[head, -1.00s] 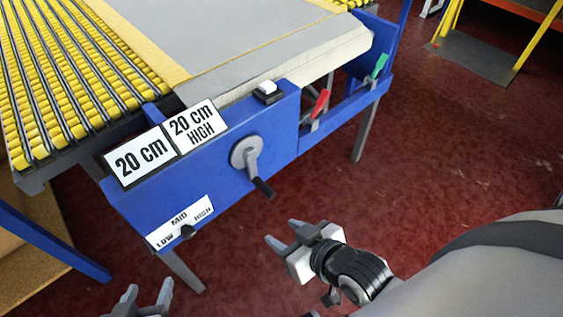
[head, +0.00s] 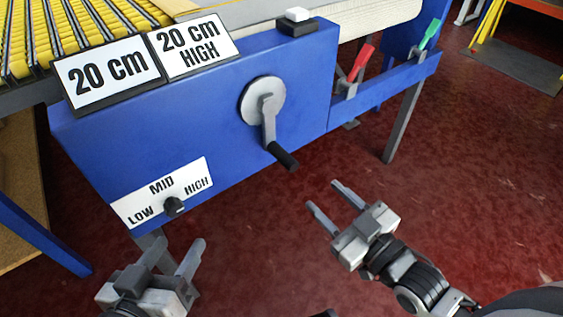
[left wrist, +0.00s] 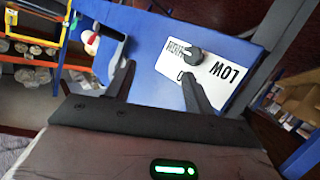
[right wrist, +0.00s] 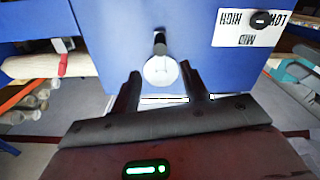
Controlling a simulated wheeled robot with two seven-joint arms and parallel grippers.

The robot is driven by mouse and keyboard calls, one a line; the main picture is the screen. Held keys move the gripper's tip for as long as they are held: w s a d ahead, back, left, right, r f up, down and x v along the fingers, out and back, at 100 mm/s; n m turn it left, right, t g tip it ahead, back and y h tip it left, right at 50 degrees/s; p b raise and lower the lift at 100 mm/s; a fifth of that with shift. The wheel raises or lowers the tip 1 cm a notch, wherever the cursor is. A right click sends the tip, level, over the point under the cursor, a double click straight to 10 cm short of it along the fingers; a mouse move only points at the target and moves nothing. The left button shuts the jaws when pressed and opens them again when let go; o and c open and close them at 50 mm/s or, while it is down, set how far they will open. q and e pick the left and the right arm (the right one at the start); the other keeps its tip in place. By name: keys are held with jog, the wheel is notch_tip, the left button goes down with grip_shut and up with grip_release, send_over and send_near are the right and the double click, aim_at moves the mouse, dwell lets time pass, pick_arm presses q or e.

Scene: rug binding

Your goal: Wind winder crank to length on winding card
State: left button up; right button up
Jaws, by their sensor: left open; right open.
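The winder crank is a grey disc with an arm (head: 264,103) on the blue panel (head: 215,120); its black handle (head: 282,155) hangs down and slightly right. The winding card (head: 108,72) reads "20 cm", and a second card (head: 194,46) beside it reads "20 cm HIGH". My right gripper (head: 334,200) is open and empty, below and right of the crank handle, apart from it. In the right wrist view the crank disc (right wrist: 160,71) shows between its fingers. My left gripper (head: 174,258) is open and empty below the LOW/MID/HIGH dial (head: 173,206).
The dial plate also shows in the left wrist view (left wrist: 212,75). A white button on a black box (head: 298,22) sits on the panel top. A red lever (head: 362,62) and a green lever (head: 430,34) stand to the right. Yellow rollers (head: 60,35) lie at upper left. The floor before the panel is open.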

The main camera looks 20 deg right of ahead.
aim_at(279, 160)
jog(key=b+x, duration=0.3)
jog(key=x, duration=1)
jog(key=shift+w+f, duration=0.1)
jog(key=shift+w+a, duration=0.2)
jog(key=shift+w, duration=0.3)
pick_arm(q)
jog(key=shift+w+d+r+n+t+h, duration=0.2)
jog(key=shift+d+r+n+t+h, duration=0.25)
jog(key=shift+d+n+h, duration=0.2)
pick_arm(e)
jog(key=shift+w, duration=0.1)
pick_arm(q)
jog(key=shift+a+r, duration=0.1)
pick_arm(e)
grip_shut()
jog(key=shift+a, duration=0.15)
jog(key=shift+a+r+m+p, duration=0.2)
jog(key=shift+r+m+p, duration=0.1)
jog(key=shift+p, duration=0.35)
jog(key=shift+s+a+p, duration=0.2)
jog(key=shift+p, duration=0.1)
pick_arm(q)
jog(key=shift+a+f+m+g+y, duration=0.25)
jog(key=shift+f+m+y, duration=0.1)
jog(key=shift+m, duration=0.1)
pick_arm(e)
jog(key=shift+a+f+m, duration=0.1)
jog(key=shift+f+m, duration=0.15)
jog(key=shift+m, duration=0.05)
